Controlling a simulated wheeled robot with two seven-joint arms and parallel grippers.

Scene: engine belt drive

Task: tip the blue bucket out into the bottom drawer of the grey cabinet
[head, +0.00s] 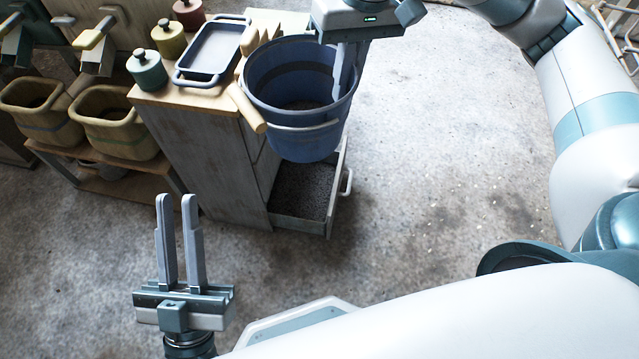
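The blue bucket (300,135) is in the air above the open bottom drawer (335,200), beside the grey cabinet (205,150). It looks roughly upright, with its mouth facing up. Its inside is dark at the bottom, and I cannot tell what it holds. Its wooden handle grip (247,108) hangs at the left side. My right gripper (348,68) is shut on the bucket's rim at the upper right. The drawer is pulled out, and a dark speckled surface shows inside it; the bucket hides part of it. My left gripper (175,200) is open and empty, low in front of the cabinet.
On the cabinet top stand a blue-grey tray (212,52) and several lidded pots, including a green one (146,72). Two tan bins (115,132) sit on a low wooden stand to the left.

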